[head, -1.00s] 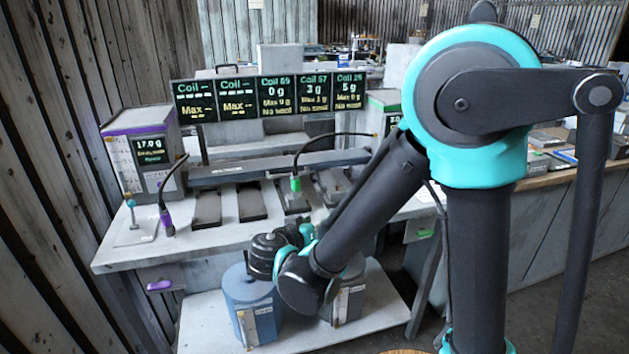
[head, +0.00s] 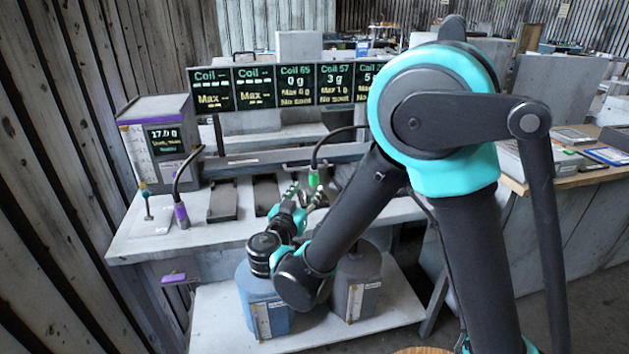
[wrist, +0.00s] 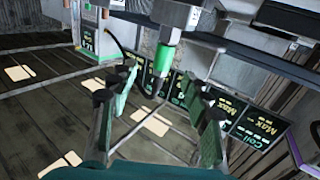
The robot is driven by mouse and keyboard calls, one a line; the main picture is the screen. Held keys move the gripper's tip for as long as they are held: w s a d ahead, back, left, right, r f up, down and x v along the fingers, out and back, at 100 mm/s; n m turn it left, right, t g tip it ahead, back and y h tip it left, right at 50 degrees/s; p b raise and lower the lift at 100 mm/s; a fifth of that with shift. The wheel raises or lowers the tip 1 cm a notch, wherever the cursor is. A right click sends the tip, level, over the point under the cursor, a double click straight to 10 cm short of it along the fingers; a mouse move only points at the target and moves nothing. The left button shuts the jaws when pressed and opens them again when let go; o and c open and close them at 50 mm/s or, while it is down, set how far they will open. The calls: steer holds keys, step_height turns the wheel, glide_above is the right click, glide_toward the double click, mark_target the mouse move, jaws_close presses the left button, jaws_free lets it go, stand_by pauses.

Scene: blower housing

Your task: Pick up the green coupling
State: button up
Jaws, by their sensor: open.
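The green coupling (head: 313,178) hangs at the end of a black curved hose above the bench top. In the wrist view the green coupling (wrist: 162,60) shows as a green cylinder under a grey fitting, ahead of and between my finger lines. My gripper (head: 304,194) is open and empty, just below and beside the coupling in the head view. In the wrist view both fingers of my gripper (wrist: 158,88) are spread apart with the coupling beyond them. I cannot tell the exact gap to the coupling.
A purple coupling (head: 181,215) on another hose stands at the left of the bench (head: 140,235). A display row (head: 295,85) spans the back. A blue drum (head: 262,300) and a grey drum (head: 355,285) stand below. Dark plates (head: 223,202) lie on the bench.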

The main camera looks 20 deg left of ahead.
steer(key=w, duration=0.8)
steer(key=shift+w+a, duration=0.3)
steer(key=shift+w, duration=0.1)
jaws_close()
